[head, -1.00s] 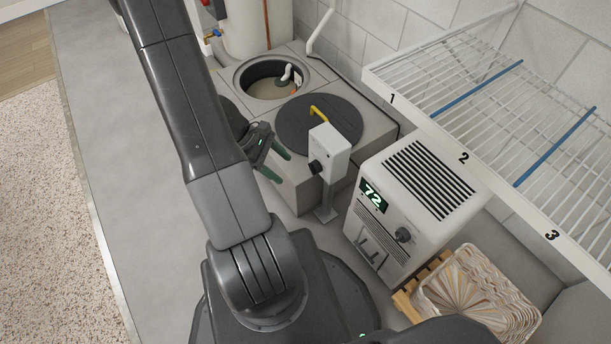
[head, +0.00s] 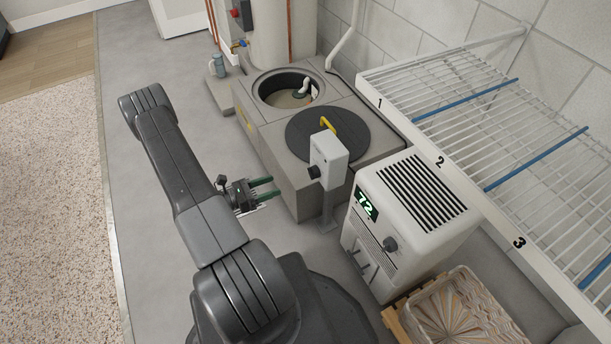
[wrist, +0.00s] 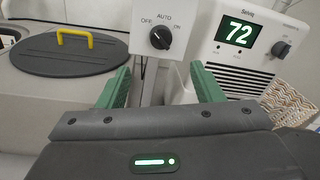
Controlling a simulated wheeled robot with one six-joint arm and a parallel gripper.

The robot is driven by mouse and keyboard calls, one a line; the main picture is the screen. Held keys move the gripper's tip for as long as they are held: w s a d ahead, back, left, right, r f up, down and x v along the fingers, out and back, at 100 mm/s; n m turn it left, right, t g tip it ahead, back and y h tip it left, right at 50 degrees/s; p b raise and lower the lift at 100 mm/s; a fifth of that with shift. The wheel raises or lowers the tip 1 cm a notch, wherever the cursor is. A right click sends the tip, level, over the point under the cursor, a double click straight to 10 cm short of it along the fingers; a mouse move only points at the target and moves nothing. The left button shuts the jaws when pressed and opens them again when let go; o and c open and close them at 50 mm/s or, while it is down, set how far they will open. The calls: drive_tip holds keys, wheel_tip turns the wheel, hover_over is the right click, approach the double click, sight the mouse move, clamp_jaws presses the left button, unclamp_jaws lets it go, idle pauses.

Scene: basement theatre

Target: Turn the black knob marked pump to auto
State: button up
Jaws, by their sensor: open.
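The black knob (wrist: 161,37) is on a light grey box (wrist: 141,30) with the labels OFF, AUTO and ON. Its pointer appears to lean up and right, toward ON, though the mark is small. In the head view the knob (head: 314,172) shows on the left face of the box (head: 329,153), which stands on a post. My gripper (head: 274,187) is open and empty, left of the knob and apart from it. In the wrist view the knob is beyond and between the green fingers of my gripper (wrist: 161,72). I cannot read the word pump.
A white dehumidifier (head: 414,213) reading 72, with its own dark knob (head: 390,244), stands right of the box. Behind the box are a round black lid (head: 350,138) with a yellow handle and an open pit (head: 262,88). A wire shelf (head: 450,95) juts out at right. Floor at left is clear.

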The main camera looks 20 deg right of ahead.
sight(313, 172)
drive_tip(key=d+b, duration=0.2)
drive_tip(key=d, duration=1.1)
drive_tip(key=shift+d, duration=0.2)
drive_tip(key=shift+c, duration=0.4)
drive_tip(key=c, duration=0.9)
drive_tip(key=shift+m, duration=0.4)
drive_tip(key=shift+s+m+t+y+b, duration=0.1)
drive_tip(key=shift+m+t+y+b, duration=0.05)
drive_tip(key=shift+m+b, duration=1.75)
drive_tip(key=shift+s+m+t+y+b, duration=0.15)
drive_tip(key=shift+m+b, duration=1.05)
drive_tip(key=shift+m, duration=1.3)
